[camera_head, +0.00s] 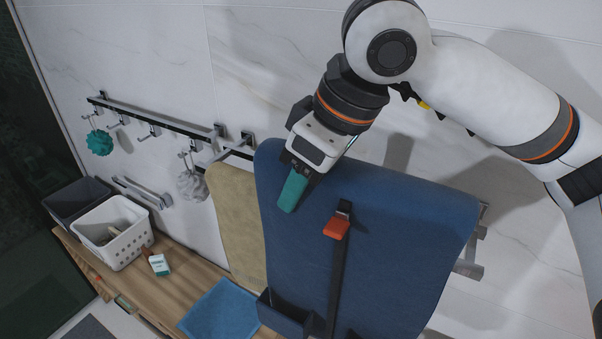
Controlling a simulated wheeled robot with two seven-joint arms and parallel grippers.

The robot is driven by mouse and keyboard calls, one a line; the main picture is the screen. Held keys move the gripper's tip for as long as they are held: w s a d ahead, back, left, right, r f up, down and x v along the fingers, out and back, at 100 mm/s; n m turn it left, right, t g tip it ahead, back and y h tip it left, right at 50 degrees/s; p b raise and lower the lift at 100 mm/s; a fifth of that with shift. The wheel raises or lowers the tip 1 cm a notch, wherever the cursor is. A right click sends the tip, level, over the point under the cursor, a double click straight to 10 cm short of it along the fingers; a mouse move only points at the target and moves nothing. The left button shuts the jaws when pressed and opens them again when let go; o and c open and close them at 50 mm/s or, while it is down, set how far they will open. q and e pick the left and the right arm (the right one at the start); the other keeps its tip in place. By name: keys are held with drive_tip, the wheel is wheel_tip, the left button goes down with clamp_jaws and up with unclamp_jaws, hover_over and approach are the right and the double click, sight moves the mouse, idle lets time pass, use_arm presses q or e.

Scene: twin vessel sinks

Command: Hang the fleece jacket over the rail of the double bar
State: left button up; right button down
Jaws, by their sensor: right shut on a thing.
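My left gripper is not in view.
A tan cloth (235,215) hangs left of the blue one. A dark strip with an orange-red block (337,227) crosses the blue cloth.

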drive_tip(key=shift+w+d+f+b, duration=0.25)
drive_tip(key=shift+w+d+f, duration=0.25)
drive_tip(key=shift+w+d, duration=0.45)
drive_tip(key=shift+w+d+f+b, duration=0.2)
drive_tip(key=shift+w+d+f, duration=0.4)
drive_tip(key=shift+w, duration=0.65)
drive_tip(key=shift+w+d+f+b, duration=0.25)
drive_tip(key=shift+w+d+f, duration=0.2)
drive_tip(key=shift+w+d, duration=0.5)
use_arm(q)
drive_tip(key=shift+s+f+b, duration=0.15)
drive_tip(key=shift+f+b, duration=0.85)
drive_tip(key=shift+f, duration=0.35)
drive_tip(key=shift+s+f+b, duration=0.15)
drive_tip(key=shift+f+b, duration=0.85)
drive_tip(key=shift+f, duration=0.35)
use_arm(e)
drive_tip(key=shift+w+a+f, duration=0.1)
drive_tip(key=shift+f, duration=2.7)
drive_tip(key=shift+w+a+f, duration=0.1)
drive_tip(key=shift+f, duration=2.65)
drive_tip(key=shift+c, duration=2.4)
unclamp_jaws()
drive_tip(key=shift+s, duration=0.1)
drive_tip(key=shift+f, duration=0.1)
